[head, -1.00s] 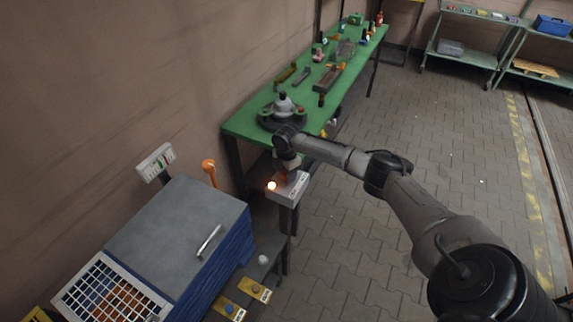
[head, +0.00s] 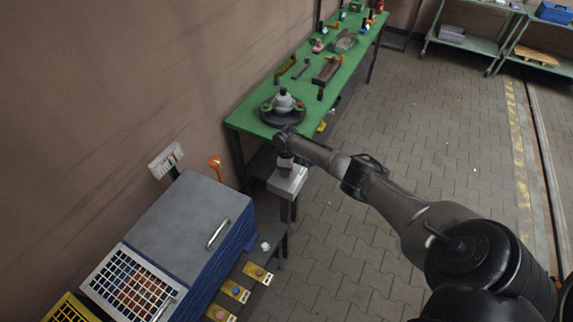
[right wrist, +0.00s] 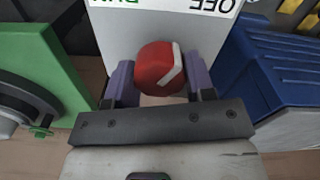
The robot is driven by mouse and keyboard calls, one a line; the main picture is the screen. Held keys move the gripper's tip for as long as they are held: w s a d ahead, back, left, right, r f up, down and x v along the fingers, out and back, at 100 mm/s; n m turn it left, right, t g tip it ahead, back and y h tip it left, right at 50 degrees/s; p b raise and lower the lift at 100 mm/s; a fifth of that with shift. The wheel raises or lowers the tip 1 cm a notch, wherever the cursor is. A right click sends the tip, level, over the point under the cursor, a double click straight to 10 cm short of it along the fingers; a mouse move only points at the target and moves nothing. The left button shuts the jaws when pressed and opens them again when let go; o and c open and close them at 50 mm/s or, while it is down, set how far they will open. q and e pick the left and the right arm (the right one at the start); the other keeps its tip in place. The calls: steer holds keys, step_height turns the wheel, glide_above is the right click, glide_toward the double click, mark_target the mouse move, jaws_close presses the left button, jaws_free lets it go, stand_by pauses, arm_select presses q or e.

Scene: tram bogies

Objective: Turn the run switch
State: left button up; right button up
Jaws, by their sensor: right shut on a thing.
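The run switch is a round red knob (right wrist: 155,68) with a white mark. It sits on a pale box (head: 287,181) at the near end of the green bench. In the right wrist view the box face shows upside-down RUN lettering in green at upper left and OFF in black at upper right. The white mark is on the knob's right side, slanting up towards the OFF side. My right gripper (right wrist: 160,78) has its two purple fingers on either side of the knob, shut on it. In the head view the gripper (head: 286,168) hides the knob. My left gripper is not in view.
The green bench (head: 253,117) carries a round dark fixture (head: 283,112) and several tools. A blue cabinet with a grey lid (head: 183,222) stands at near left, with an orange lever (head: 215,166) behind. Yellow button plates (head: 235,290) lie below. The paved floor at right is clear.

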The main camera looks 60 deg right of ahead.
steer(key=shift+r+m+p, duration=0.15)
steer(key=shift+m+p, duration=0.2)
steer(key=shift+m, duration=0.75)
steer(key=o, duration=0.9)
step_height(320, 180, up, 14)
steer(key=shift+f+p, duration=0.2)
steer(key=shift+p, duration=1)
